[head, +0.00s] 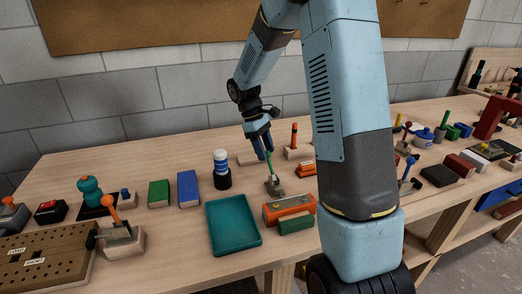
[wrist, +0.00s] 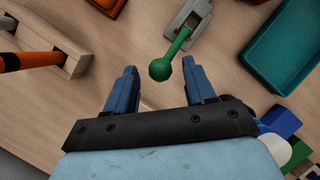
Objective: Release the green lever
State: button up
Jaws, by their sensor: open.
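The green lever (wrist: 178,54) rises from a small grey base (wrist: 188,22) on the workbench, with a round green knob at its end. In the wrist view the knob is between the two blue fingers of my gripper (wrist: 162,78), nearer the right finger, with gaps visible on both sides. My gripper is open. In the head view the gripper (head: 263,153) is just above the lever (head: 270,165), and its fingers partly hide the knob.
A teal tray (head: 233,226) lies left of the lever. An orange block (head: 288,207) stands just in front of it. A dark bottle with a white and blue top (head: 222,170) stands to the left. An orange lever in a wooden block (head: 294,140) is behind.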

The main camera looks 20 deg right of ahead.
jog(key=shift+f, duration=0.1)
jog(key=shift+c, duration=0.2)
grip_shut()
dwell(0.4)
